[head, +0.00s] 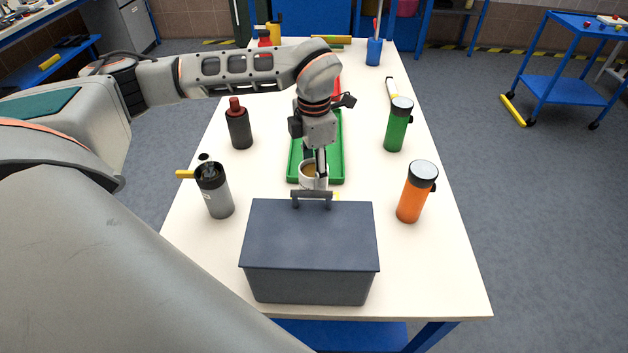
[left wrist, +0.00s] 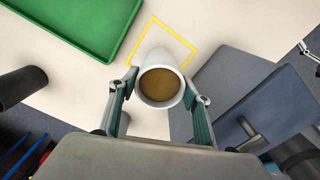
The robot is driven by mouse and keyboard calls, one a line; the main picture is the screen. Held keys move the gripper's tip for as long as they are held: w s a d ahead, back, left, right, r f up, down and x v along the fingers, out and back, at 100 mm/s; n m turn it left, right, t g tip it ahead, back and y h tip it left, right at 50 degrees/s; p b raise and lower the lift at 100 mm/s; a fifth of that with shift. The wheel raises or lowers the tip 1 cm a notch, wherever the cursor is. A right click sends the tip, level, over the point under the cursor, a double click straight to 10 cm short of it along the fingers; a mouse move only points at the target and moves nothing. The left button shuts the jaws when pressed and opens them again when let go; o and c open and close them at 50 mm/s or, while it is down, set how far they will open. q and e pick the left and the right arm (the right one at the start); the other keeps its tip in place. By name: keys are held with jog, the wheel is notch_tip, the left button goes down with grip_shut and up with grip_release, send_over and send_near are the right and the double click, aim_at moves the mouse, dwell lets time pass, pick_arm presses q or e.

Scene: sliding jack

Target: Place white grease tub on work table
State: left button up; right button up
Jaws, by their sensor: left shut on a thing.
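The white grease tub (head: 308,182), open at the top with brown grease inside, is held upright by my left gripper (head: 320,168). In the left wrist view the tub (left wrist: 149,57) sits between the two fingers of the left gripper (left wrist: 160,100), which is shut on it. The tub is over the white work table (head: 440,275), between the green tray and the dark toolbox. A yellow square outline (left wrist: 188,47) on the table shows partly behind the tub. I cannot tell whether the tub's base touches the table. My right gripper is not in view.
The dark blue toolbox (head: 310,240) with a raised handle stands close in front of the tub. The green tray (head: 335,160) lies just behind. Grey (head: 214,192) and black (head: 239,128) bottles stand left; orange (head: 415,195) and green (head: 397,128) ones stand right.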

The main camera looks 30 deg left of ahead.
pick_arm(q)
jog(key=shift+f, duration=1.85)
jog(key=shift+f, duration=0.1)
jog(key=o, duration=1.7)
jog(key=shift+f, duration=0.1)
jog(key=shift+c, duration=0.2)
notch_tip(320, 180, up, 12)
jog(key=shift+r, duration=0.2)
